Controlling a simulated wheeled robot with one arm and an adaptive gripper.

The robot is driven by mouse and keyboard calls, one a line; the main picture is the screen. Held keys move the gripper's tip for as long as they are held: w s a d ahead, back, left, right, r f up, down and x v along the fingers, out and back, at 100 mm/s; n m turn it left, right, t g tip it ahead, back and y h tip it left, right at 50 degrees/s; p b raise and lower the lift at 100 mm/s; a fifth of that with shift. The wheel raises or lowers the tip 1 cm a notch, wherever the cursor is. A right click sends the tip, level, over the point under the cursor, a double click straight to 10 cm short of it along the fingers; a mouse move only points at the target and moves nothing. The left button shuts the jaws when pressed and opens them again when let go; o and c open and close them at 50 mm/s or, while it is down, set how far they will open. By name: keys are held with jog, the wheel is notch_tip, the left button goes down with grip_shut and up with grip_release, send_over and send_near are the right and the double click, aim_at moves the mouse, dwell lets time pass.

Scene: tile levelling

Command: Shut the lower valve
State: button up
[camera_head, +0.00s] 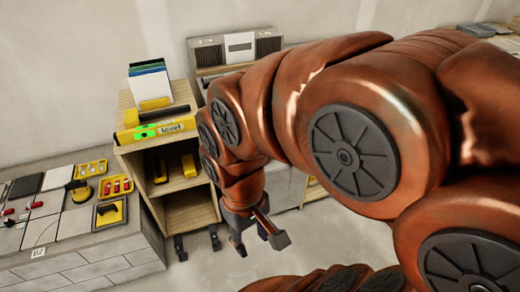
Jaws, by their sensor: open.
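I cannot make out a valve in the head view; my large copper-coloured arm covers much of the middle and right. My gripper (258,240) hangs below the arm's wrist, in front of and to the right of the wooden shelf unit. Its dark fingers are spread apart with nothing between them.
The wooden shelf unit (143,166) carries a yellow level (157,133) and a stack of folders or boards (149,82). At left, a grey block-built bench (90,268) holds tiles, yellow trays (116,185) and tools. A grey unit (205,54) stands behind. Bare floor (215,268) shows below my gripper.

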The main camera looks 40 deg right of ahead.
jog(key=w+d+f+n+t+h+b, duration=0.1)
jog(key=w+d+f+t+h+b, duration=0.15)
jog(key=w+d+f+b, duration=0.75)
jog(key=w+d+f+n+t+h+b, duration=0.15)
jog(key=w+d+f+t+b, duration=0.3)
jog(key=w+d, duration=0.9)
jog(key=w+d+f+t+h+b, duration=0.3)
jog(key=w+d+f+b, duration=0.5)
jog(key=w+d, duration=0.3)
jog(key=w+d+f+n+t+y+b, duration=0.1)
jog(key=w+d+f+n+t+b, duration=0.25)
jog(key=d+f+b, duration=0.55)
jog(key=w+d+f+n+t+b, duration=0.2)
jog(key=d+f+n+t+b, duration=0.4)
jog(key=f, duration=0.5)
jog(key=w+d+m+g+b, duration=0.1)
jog(key=w+m+b, duration=0.1)
jog(key=w, duration=0.5)
jog(key=shift+r+b, duration=0.3)
jog(key=shift+b, duration=0.2)
jog(key=shift+d, duration=0.1)
grip_shut()
